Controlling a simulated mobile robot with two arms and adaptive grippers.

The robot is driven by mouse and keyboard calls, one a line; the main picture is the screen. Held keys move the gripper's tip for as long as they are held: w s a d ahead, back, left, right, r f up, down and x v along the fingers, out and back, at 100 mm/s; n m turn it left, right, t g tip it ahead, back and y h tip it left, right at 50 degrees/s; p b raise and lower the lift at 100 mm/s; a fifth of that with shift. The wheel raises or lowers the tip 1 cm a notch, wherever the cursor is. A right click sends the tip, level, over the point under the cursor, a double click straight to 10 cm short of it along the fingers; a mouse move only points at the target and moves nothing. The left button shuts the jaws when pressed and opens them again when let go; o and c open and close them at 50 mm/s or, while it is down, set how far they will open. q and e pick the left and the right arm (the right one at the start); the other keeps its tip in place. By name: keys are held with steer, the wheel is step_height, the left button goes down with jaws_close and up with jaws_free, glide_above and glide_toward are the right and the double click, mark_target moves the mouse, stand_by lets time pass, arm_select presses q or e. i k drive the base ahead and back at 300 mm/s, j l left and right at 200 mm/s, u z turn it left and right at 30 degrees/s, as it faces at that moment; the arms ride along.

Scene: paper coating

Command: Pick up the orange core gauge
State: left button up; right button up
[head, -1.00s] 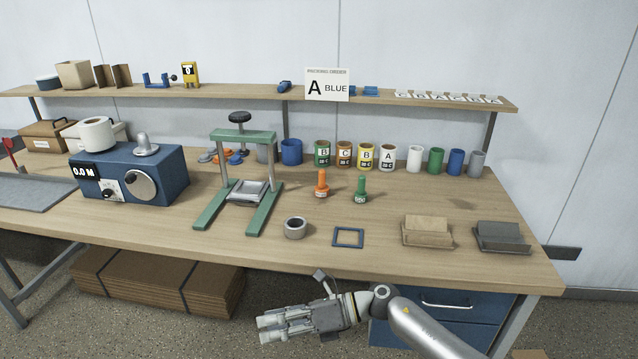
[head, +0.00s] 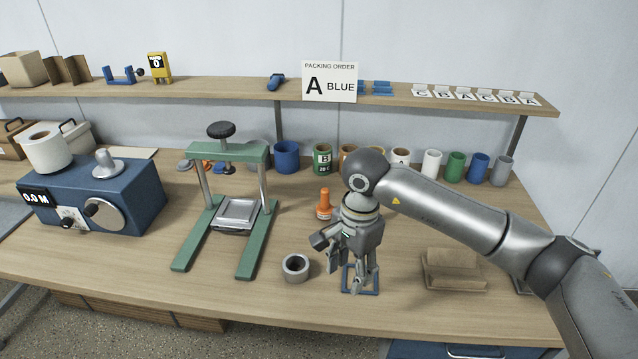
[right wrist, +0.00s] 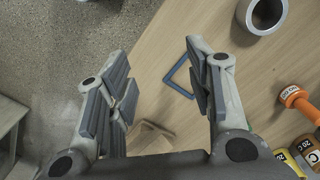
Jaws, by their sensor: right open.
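The orange core gauge (head: 324,205) stands upright on the workbench, right of the green press. It also shows at the right edge of the right wrist view (right wrist: 296,98). My right gripper (head: 351,284) points down in front of the gauge and slightly to its right, over the blue square frame (head: 374,291). In the right wrist view its fingers (right wrist: 158,75) are spread apart with nothing between them. The gauge is outside the fingers. The green gauge is hidden behind my right arm. My left gripper is not in view.
A grey ring (head: 295,268) lies left of my right gripper. The green press (head: 262,151) stands further left. Several coloured cups, such as the blue one (head: 286,157), line the back. A brown holder (head: 455,272) sits to the right.

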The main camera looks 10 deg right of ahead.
mark_target(324, 209)
steer(key=i, duration=1.1)
